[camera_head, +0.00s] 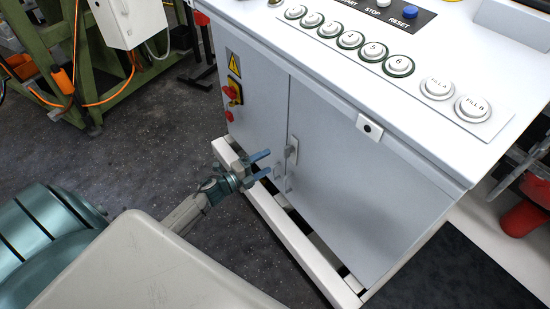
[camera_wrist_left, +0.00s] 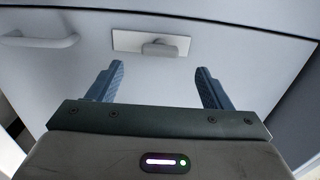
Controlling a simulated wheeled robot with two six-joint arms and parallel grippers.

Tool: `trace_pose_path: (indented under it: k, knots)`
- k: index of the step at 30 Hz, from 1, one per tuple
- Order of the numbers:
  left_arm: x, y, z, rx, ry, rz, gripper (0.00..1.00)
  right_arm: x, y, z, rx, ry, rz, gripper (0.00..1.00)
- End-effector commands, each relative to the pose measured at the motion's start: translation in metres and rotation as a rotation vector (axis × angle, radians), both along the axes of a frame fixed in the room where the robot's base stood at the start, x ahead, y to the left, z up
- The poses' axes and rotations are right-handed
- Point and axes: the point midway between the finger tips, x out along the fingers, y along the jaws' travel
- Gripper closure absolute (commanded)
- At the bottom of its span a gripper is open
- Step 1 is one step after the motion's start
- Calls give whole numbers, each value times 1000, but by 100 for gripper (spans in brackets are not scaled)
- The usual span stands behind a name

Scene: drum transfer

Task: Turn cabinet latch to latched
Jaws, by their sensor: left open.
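My right gripper is out of view.
A bar handle (camera_wrist_left: 42,40) sits left of the latch in the left wrist view. A pale base frame (camera_head: 300,245) runs along the cabinet's foot.

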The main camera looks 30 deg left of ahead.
Motion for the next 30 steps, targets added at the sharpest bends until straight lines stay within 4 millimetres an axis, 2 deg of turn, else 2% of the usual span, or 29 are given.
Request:
trace_pose_path:
  k: [3,8,27,28,30]
  knots:
    - [-17,7,-1,2,1,-1,27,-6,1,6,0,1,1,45]
    - [-26,11,0,-1,0,0,27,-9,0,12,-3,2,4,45]
    - [-28,13,-3,-14,15,15,27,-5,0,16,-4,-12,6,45]
    - [-29,14,-5,-25,27,27,27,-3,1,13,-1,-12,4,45]
    - [-33,19,-16,-69,76,73,27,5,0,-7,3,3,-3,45]
